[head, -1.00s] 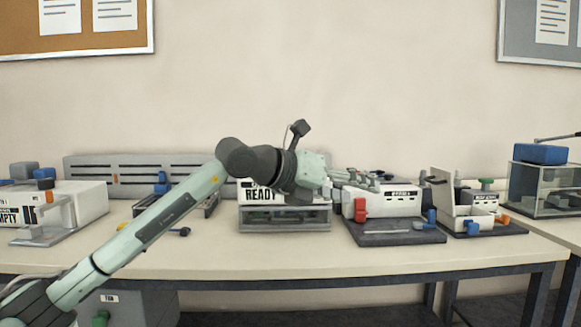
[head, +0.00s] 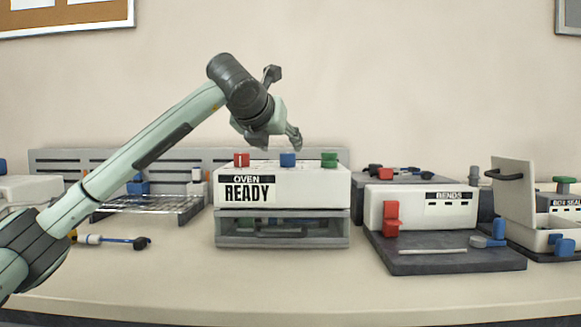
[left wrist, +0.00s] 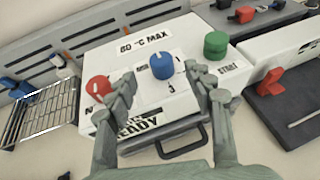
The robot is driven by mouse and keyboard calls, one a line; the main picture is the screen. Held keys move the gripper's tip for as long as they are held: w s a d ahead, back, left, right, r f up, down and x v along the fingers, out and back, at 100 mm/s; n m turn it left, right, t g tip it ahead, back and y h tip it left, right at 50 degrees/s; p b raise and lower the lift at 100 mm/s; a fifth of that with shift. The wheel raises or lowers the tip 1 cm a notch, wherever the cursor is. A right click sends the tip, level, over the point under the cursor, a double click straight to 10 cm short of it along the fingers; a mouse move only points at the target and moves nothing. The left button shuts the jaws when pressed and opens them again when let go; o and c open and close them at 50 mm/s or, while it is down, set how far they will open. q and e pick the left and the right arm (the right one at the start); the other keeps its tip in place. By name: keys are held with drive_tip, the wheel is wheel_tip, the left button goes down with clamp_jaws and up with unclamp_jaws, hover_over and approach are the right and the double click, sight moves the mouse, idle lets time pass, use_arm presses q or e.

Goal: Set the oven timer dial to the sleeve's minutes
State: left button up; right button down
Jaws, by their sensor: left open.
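The white oven (head: 310,190) stands mid-bench with a sign (head: 247,193) reading "OVEN READY". On its top are a red knob (head: 241,160), a blue dial (head: 287,160) and a green knob (head: 329,159). In the left wrist view the blue dial (left wrist: 163,66) has small marks on the white plate beside it, too small to read. My left gripper (head: 282,146) is above the oven top near the blue dial. Its two fingers (left wrist: 172,95) are spread, empty and pointing down toward the blue dial, apart from it. I cannot make out a sleeve. My right gripper is not in view.
The oven top carries a label (left wrist: 145,41) reading "80 °C MAX". Right are a "BENDS" machine (head: 408,207) with a red lever (head: 391,220) and dark base, and a white station (head: 515,190).

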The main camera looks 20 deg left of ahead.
sight(287, 154)
use_arm(q)
drive_tip(key=x, duration=0.6)
drive_tip(key=shift+w+f+p, duration=0.15)
drive_tip(key=shift+w+p, duration=0.15)
drive_tip(key=shift+w+f, duration=0.2)
drive_tip(key=shift+w, duration=0.35)
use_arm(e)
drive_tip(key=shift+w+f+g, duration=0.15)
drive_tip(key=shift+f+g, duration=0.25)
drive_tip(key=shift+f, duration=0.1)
use_arm(q)
drive_tip(key=c, duration=1.2)
